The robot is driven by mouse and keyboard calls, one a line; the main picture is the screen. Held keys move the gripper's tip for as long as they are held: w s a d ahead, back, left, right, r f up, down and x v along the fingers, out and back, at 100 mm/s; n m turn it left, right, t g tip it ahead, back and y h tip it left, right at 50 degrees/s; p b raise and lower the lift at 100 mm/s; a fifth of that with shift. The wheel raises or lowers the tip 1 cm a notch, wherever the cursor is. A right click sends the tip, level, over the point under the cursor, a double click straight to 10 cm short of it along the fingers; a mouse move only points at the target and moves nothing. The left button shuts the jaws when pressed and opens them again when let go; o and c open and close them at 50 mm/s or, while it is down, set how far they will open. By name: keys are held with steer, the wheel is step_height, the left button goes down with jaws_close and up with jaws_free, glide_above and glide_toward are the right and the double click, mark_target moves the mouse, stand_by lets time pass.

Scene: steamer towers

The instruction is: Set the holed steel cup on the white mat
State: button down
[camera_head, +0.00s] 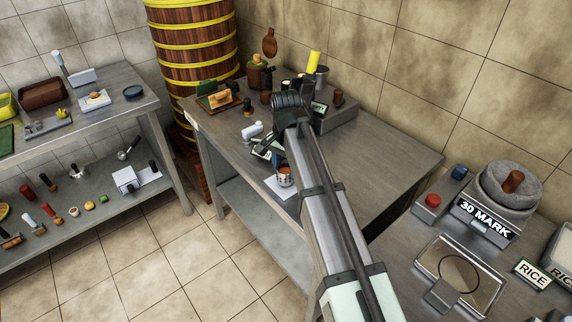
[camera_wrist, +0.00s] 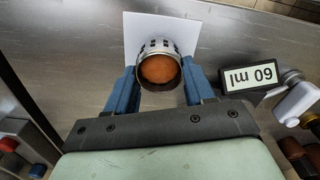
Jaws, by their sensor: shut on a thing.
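The holed steel cup (camera_wrist: 160,66) is between the blue fingers of my gripper (camera_wrist: 160,92) in the wrist view. Small dark holes show in its wall, and its inside looks orange-brown. My gripper is shut on the cup. The white mat (camera_wrist: 194,28) lies on the steel table behind the cup in the wrist view. In the head view the cup (camera_head: 285,177) appears over the mat (camera_head: 281,190), near the table's front edge. I cannot tell whether the cup's base touches the mat. My arm hides part of the table there.
A wooden tray (camera_head: 217,98) and several containers sit at the table's back. The table's right part (camera_head: 390,165) is clear.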

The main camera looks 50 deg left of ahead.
mark_target(286, 168)
steer(key=shift+f, duration=0.5)
stand_by(0.4)
steer(key=shift+c, duration=1.6)
jaws_free()
step_height(286, 168, up, 14)
steer(key=shift+f, duration=0.1)
